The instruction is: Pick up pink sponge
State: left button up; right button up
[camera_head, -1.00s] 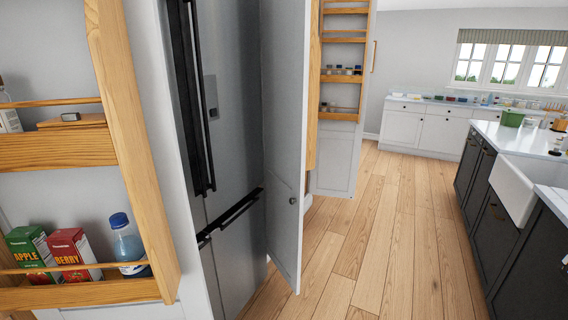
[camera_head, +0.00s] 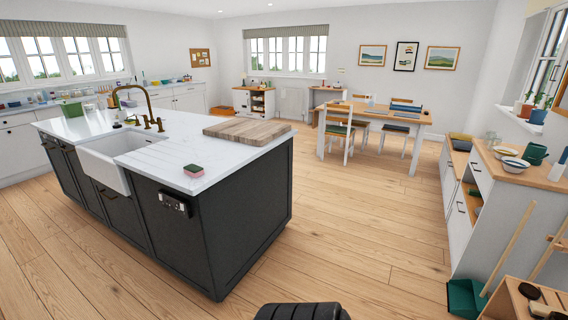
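A small sponge (camera_head: 194,171), pink with a green top, lies on the white countertop of the kitchen island (camera_head: 172,172), near its front edge and to the right of the white sink. Nothing touches or covers it. Neither of my grippers is in view. A dark ridged part shows at the bottom edge, and I cannot tell what it is.
The sink (camera_head: 105,160) and a brass tap (camera_head: 148,110) are left of the sponge. A wooden board (camera_head: 250,125) lies behind it. The wooden floor right of the island is open. A dustpan (camera_head: 466,298) and cabinets stand at the right.

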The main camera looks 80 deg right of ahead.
aim_at(193, 169)
jog(key=z, duration=1.85)
jog(key=i+l+u, duration=0.15)
jog(key=i+l, duration=0.35)
jog(key=k+l, duration=0.05)
